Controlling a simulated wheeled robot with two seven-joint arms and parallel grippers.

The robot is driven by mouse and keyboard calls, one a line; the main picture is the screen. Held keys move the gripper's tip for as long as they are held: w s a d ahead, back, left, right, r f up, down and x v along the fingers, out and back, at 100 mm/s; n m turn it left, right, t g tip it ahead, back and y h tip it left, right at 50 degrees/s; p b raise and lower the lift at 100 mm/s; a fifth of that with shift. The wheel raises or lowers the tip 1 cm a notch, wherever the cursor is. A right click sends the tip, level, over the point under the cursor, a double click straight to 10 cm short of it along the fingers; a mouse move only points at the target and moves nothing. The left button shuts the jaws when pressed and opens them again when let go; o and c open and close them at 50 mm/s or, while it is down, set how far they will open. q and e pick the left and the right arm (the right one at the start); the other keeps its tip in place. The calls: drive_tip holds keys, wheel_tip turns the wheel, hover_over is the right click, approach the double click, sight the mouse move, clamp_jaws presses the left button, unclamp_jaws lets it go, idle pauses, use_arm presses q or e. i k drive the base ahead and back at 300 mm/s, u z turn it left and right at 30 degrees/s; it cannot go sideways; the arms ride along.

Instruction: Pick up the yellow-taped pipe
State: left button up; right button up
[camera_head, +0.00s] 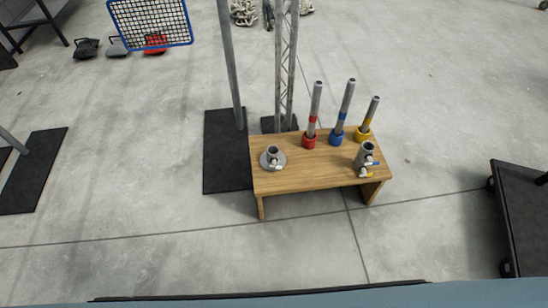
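The yellow-taped pipe (371,111) is a short grey tube with a yellow band low on it. It stands slightly tilted in a yellow ring holder (362,136) at the back right of a low wooden bench (310,178). To its left on the bench stand a blue-taped pipe (346,101) in a blue ring and a red-taped pipe (315,104) in a red ring. Neither of my grippers shows in the head view.
A round metal flange (272,159) sits at the bench's left and a metal clamp fitting (366,158) at its right front. A pole on a black base (222,170) and a truss stand behind left. A dark cart (523,215) is at right. Floor in front is clear.

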sight(374, 104)
drive_tip(key=u, duration=2.65)
drive_tip(key=k, duration=1.65)
drive_tip(key=z, duration=1.9)
drive_tip(key=i, duration=0.3)
drive_tip(key=z, duration=0.15)
